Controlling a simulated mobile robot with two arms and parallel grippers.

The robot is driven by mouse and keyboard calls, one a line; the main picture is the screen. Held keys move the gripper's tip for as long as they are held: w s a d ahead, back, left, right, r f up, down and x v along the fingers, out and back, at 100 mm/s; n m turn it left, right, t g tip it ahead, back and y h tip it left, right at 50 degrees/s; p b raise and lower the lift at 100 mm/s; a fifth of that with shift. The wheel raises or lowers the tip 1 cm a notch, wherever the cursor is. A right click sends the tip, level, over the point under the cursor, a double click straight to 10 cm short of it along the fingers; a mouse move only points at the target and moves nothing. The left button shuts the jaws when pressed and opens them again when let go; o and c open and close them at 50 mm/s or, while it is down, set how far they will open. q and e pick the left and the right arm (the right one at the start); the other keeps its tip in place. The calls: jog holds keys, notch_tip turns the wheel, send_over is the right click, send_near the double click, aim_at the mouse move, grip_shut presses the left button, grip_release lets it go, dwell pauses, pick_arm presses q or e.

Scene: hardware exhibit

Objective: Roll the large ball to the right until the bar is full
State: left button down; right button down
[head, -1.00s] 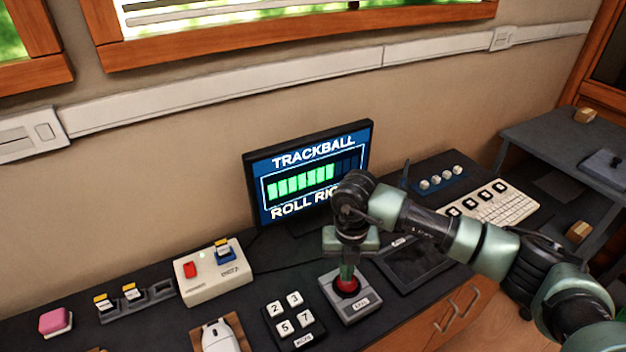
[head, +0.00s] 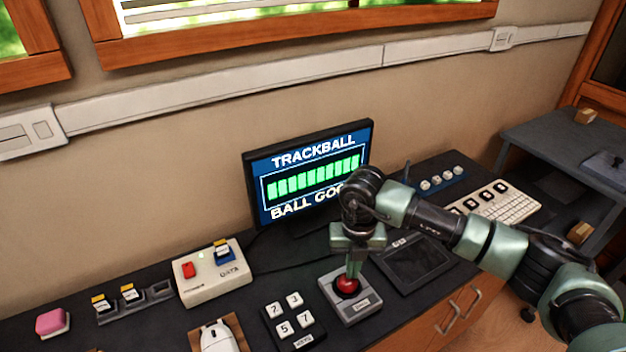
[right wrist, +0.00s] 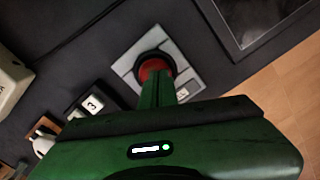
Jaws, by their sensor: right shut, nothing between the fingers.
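The large red ball (head: 347,285) sits in a grey square housing (head: 338,302) on the dark desk. My right gripper (head: 353,272) is shut and empty, pointing down with its fingertips at the top of the ball. In the right wrist view the fingers (right wrist: 157,88) cover part of the red ball (right wrist: 155,65); I cannot tell for sure whether they touch it. The monitor (head: 312,175) reads "TRACKBALL" and its green bar (head: 315,177) is filled across the whole width. The lower text starts with "BALL GO", its end hidden by my right arm. My left gripper is not in view.
A number-key pad (head: 292,320) and a mouse (head: 218,336) are left of the ball housing. A dark tablet (head: 415,262) lies to its right, and a white keyboard (head: 505,208) is farther right. A beige switch box (head: 213,272) stands at left.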

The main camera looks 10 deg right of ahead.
jog(key=shift+r, duration=0.1)
dwell(0.3)
jog(key=shift+r+p, duration=0.4)
jog(key=shift+r, duration=0.25)
notch_tip(320, 180, up, 6)
jog(key=p, duration=0.3)
dwell(0.4)
